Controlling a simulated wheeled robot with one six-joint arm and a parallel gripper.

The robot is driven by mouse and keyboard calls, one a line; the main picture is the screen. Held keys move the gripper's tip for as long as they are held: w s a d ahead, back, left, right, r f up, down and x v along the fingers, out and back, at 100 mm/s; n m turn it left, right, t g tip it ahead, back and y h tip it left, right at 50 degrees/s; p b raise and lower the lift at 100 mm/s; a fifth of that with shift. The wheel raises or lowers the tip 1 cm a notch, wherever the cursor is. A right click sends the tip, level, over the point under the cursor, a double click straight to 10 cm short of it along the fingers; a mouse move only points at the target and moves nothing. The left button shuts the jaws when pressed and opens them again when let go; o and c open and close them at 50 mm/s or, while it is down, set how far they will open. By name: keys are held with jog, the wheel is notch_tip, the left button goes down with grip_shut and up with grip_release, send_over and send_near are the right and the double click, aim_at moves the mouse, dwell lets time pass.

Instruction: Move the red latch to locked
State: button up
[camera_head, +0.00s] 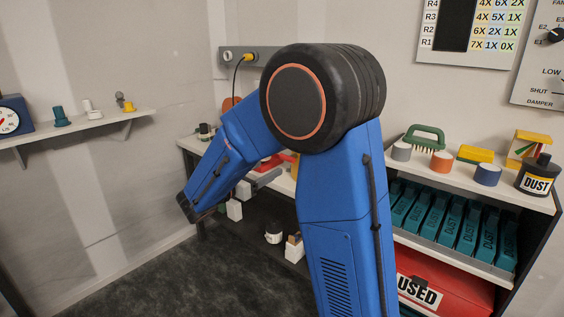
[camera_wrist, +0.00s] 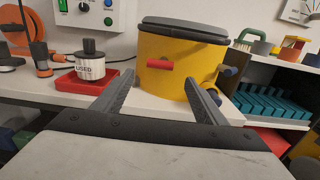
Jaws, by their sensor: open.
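The red latch (camera_wrist: 160,65) is a short red bar on the front of a yellow canister (camera_wrist: 181,75) with a dark lid (camera_wrist: 186,29). It lies roughly level across the canister wall in the wrist view. My gripper (camera_wrist: 158,78) is open, its two dark fingers pointing at the canister with the latch between them in the picture. The fingers appear apart from the latch, and nothing is held. In the head view my blue arm hides the canister, and I cannot make out the latch or the gripper there.
A jar labelled USED (camera_wrist: 91,66) stands in a red tray (camera_wrist: 88,82) left of the canister. A shelf of teal boxes (camera_head: 466,225) and a black DUST bottle (camera_head: 536,177) are at the right.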

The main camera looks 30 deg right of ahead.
aim_at(285, 159)
jog(key=x, duration=0.9)
jog(key=shift+d, duration=0.25)
jog(key=shift+c, duration=0.6)
jog(key=c, duration=0.9)
